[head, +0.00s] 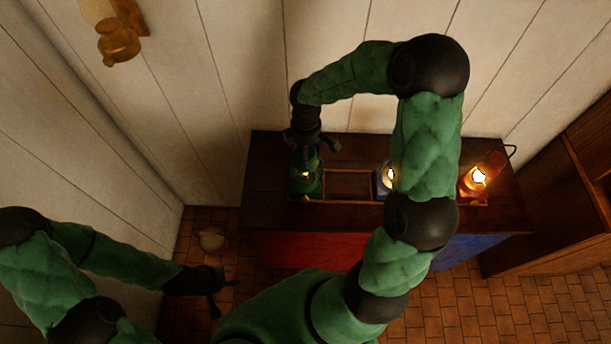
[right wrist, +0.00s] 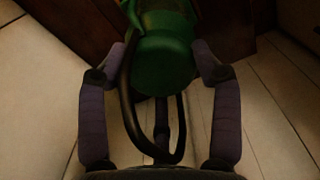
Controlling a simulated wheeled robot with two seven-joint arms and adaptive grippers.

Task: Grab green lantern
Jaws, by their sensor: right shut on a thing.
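The green lantern (head: 305,183) is at the left end of the dark cabinet top, in the left part of a low wooden rack (head: 350,201), with a small glow in it. My right gripper (head: 317,146) is over it from above and partly hides it. In the right wrist view the lantern's green top (right wrist: 163,65) is between the fingers of my right gripper (right wrist: 160,52), and its black handle loop (right wrist: 181,140) reaches toward the palm. This gripper is shut on the lantern. My left gripper (head: 224,292) is open and empty at the lower left, above the floor.
A lit blue lantern (head: 382,181) stands in the rack, partly behind my right arm. A lit red-orange lantern (head: 487,172) stands at the right. Plank walls stand behind and left; wooden shelving (head: 570,190) stands at the right.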

